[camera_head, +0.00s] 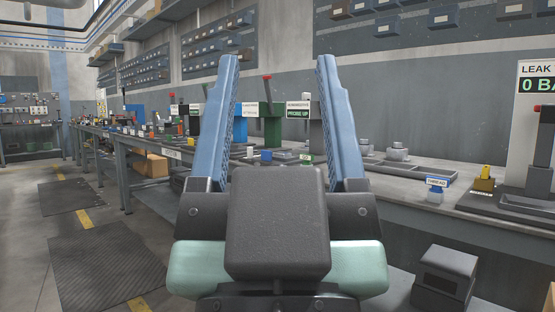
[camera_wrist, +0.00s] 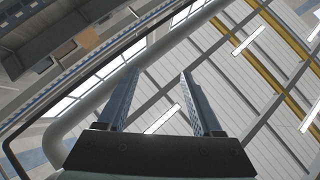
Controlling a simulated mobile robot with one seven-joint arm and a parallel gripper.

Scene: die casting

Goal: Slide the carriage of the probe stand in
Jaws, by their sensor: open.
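My gripper (camera_head: 278,62) is open and empty, its two blue fingers pointing up in front of the head camera. In the wrist view its fingers (camera_wrist: 160,73) stand apart with only ceiling and upper wall between and beyond them. The probe stand's sign (camera_head: 298,112), reading "PROBE UP" in green, shows between the fingers, well beyond my gripper on the bench. A dark grey upright (camera_head: 316,132) stands just right of the sign, partly behind the right finger. The carriage is too small and covered to make out.
A long grey bench (camera_head: 405,170) runs along the wall. A green stand with a red lever (camera_head: 271,126) is left of the sign. A tray (camera_head: 410,174), a THREAD block (camera_head: 436,187) and a leak tester (camera_head: 532,120) are to the right. Open floor (camera_head: 60,200) lies left.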

